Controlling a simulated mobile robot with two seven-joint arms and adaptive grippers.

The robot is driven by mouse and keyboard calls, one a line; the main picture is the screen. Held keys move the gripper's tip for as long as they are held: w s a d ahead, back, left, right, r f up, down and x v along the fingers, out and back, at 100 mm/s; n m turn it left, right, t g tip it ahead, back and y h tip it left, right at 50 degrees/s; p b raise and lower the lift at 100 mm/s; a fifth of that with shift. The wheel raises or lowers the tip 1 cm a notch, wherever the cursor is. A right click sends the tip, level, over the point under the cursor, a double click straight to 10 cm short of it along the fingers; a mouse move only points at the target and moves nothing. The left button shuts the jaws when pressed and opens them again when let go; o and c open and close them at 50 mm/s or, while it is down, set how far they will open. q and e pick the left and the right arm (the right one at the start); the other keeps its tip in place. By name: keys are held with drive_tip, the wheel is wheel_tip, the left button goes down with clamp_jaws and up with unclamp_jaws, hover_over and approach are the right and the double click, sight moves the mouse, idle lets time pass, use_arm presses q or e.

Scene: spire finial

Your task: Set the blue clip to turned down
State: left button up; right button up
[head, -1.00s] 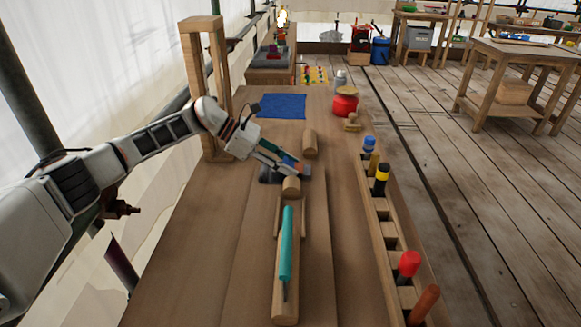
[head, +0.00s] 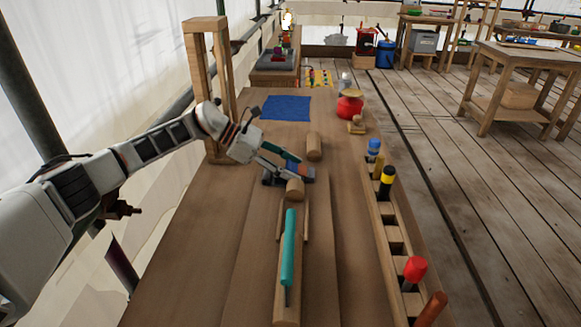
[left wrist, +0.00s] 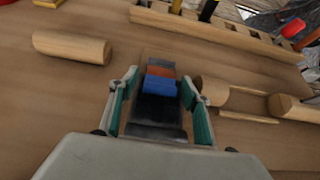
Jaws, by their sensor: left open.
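The blue clip (left wrist: 160,86) shows in the left wrist view as a small blue block with an orange-brown part behind it, on a dark base. In the head view the blue clip (head: 292,166) is partly hidden by my gripper, and its exact tilt is hard to tell. My left gripper (left wrist: 159,92) is open, with one green-padded finger on each side of the clip and visible gaps between. In the head view my left gripper (head: 289,164) is low over the bench at the clip. My right gripper is in neither view.
Wooden half-round blocks (head: 314,147) lie close to the clip. A teal-handled tool (head: 288,247) rests on wood nearer me. A wooden rack (head: 395,232) with several handled tools runs along the right. A wooden frame (head: 220,85) stands behind my left arm. Bare bench lies at front left.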

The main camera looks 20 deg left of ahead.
use_arm(q)
drive_tip(key=v, duration=1.2)
drive_tip(key=w+d+r+g+y+p, duration=0.2)
drive_tip(key=d+r+y+p, duration=0.3)
drive_tip(key=p, duration=0.6)
drive_tip(key=shift+y, duration=0.9)
drive_tip(key=p+x, duration=0.1)
drive_tip(key=x, duration=0.8)
drive_tip(key=shift+s+d+f+p, duration=0.15)
drive_tip(key=shift+d+f+p, duration=0.15)
drive_tip(key=shift+d+p, duration=0.1)
drive_tip(key=shift+d+f, duration=0.1)
drive_tip(key=shift+f, duration=0.35)
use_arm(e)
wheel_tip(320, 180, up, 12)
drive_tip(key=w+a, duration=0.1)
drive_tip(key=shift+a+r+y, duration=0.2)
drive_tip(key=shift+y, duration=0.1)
